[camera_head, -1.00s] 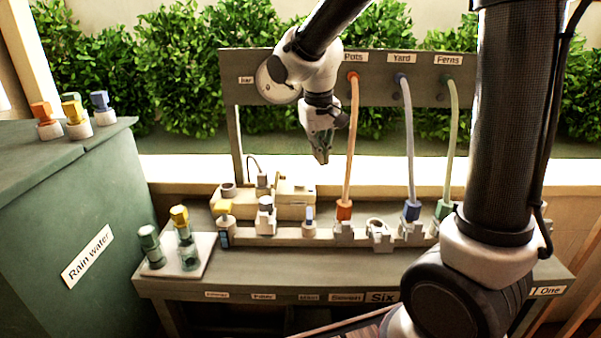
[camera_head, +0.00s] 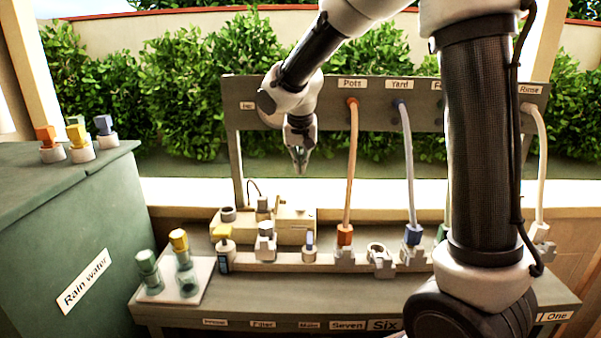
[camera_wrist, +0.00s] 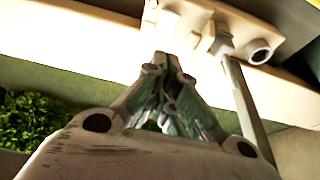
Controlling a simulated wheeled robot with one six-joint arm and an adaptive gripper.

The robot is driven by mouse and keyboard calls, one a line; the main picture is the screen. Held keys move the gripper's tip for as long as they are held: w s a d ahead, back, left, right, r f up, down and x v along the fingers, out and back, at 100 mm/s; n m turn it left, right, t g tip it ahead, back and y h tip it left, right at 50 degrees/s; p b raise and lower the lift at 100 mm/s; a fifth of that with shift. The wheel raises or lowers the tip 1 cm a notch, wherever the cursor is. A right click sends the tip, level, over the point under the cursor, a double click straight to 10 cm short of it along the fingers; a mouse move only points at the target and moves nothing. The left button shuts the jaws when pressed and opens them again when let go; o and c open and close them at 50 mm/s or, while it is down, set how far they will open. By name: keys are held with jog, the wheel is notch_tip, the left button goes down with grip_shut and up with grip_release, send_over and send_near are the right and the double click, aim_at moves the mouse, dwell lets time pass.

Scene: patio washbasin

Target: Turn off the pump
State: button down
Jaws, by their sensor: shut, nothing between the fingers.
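The pump is most likely the cream box (camera_head: 288,232) at the back of the bench, with a grey round port, a small grey-topped fitting and a thin dark wire on top. No label on it is readable, and I cannot tell its switch or state. In the wrist view the cream box (camera_wrist: 188,14) lies beyond the fingertips, with a grey round port (camera_wrist: 260,52) to the right. My gripper (camera_head: 300,172) is shut and empty. It points down above the box, apart from it. The shut fingertips also show in the wrist view (camera_wrist: 166,62).
Orange (camera_head: 352,170), blue (camera_head: 407,170) and pale (camera_head: 540,160) hoses hang from the labelled rear board. Yellow-topped and grey fittings stand along the bench rail (camera_head: 285,266). A green rain water tank (camera_head: 70,240) stands left. My arm hides part of the right side.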

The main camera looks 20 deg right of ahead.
send_over(301, 205)
jog(key=f, duration=0.7)
jog(key=shift+s+a, duration=0.1)
jog(key=shift+s, duration=0.2)
jog(key=f, duration=0.1)
jog(key=s+f, duration=0.1)
jog(key=f, duration=0.1)
jog(key=shift+a+f, duration=0.15)
jog(key=shift+f, duration=0.05)
jog(key=shift+s+a+f, duration=0.1)
jog(key=shift+s+f, duration=0.1)
jog(key=shift+f, duration=0.2)
jog(key=shift+s+a+f, duration=0.15)
jog(key=shift+s+f, duration=0.2)
jog(key=shift+f, duration=0.15)
jog(key=shift+s+r, duration=0.1)
jog(key=shift+r, duration=0.05)
jog(key=shift+w+d, duration=0.25)
jog(key=shift+w, duration=0.6)
jog(key=shift+r, duration=0.1)
